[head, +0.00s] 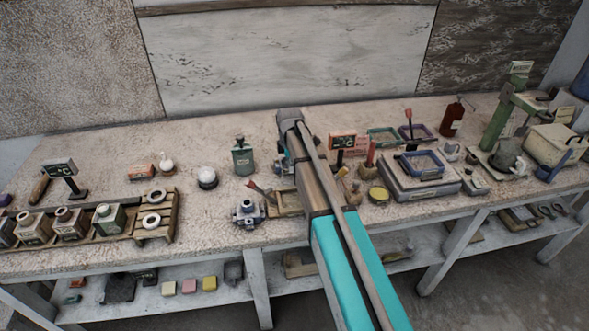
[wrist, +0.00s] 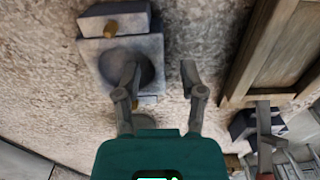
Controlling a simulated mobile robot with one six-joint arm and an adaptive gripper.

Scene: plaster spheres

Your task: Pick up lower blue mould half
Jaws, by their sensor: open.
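In the wrist view, a blue-grey mould half (wrist: 97,62) with a round hollow lies on the table at upper left. A smaller blue-grey block (wrist: 132,14) with a brass pin adjoins its upper edge. My gripper (wrist: 159,72) is open and empty. Its left finger overlaps the hollow in the picture; its right finger is over bare tabletop to the right of the mould. Contact cannot be told. In the head view, my arm hides the fingers. A blue-grey piece (head: 247,213) stands near the front edge there; I cannot tell whether it is the same mould half.
A wooden frame (wrist: 272,55) lies right of the gripper in the wrist view, with a dark piece (wrist: 246,126) below it. In the head view, bottles in a wooden rack (head: 128,229) stand at left. A scale (head: 419,184) and a green press (head: 496,125) stand at right.

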